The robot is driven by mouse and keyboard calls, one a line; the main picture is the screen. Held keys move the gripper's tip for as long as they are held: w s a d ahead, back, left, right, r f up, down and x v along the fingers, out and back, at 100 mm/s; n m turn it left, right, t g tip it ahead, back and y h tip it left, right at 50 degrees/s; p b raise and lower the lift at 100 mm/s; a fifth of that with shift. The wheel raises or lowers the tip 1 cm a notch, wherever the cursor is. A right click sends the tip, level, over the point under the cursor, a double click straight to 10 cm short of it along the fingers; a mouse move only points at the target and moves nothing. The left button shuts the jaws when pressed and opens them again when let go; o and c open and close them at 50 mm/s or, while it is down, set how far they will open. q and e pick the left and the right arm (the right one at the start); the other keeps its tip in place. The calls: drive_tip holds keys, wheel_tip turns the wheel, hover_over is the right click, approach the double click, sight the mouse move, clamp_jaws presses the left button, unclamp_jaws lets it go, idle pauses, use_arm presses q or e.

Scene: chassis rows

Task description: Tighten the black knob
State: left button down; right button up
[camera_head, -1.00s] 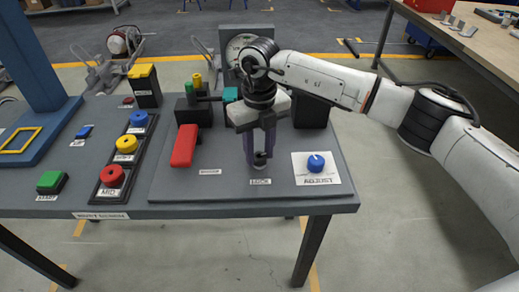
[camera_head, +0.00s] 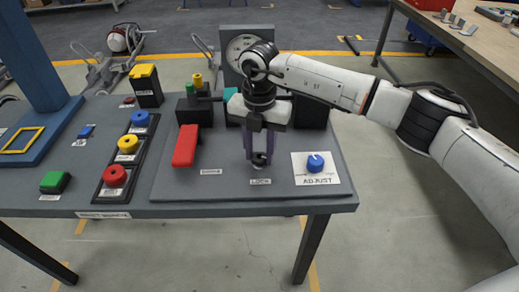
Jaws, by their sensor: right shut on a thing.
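The black knob (camera_head: 260,160) sits on the grey panel just above the label LOCK. It is small and partly hidden by my gripper. My right gripper (camera_head: 259,155) points straight down from above, its purple fingers shut on the black knob. My left gripper is not in view.
A blue knob (camera_head: 315,162) on a white ADJUST plate is close to the right. A red lever (camera_head: 185,146) lies to the left. A gauge (camera_head: 241,50) and a black block (camera_head: 311,112) stand behind. Red, yellow and blue buttons line the left, with a green button (camera_head: 55,182) beyond.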

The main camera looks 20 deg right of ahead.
sight(260, 156)
drive_tip(key=shift+w+r+m, duration=0.2)
drive_tip(key=shift+r+m, duration=0.1)
drive_tip(key=shift+m, duration=0.2)
drive_tip(key=o, duration=1)
drive_tip(key=shift+o, duration=0.2)
drive_tip(key=shift+s+f, duration=0.1)
drive_tip(key=shift+s, duration=0.05)
wheel_tip(260, 156, up, 10)
drive_tip(key=shift+b, duration=0.3)
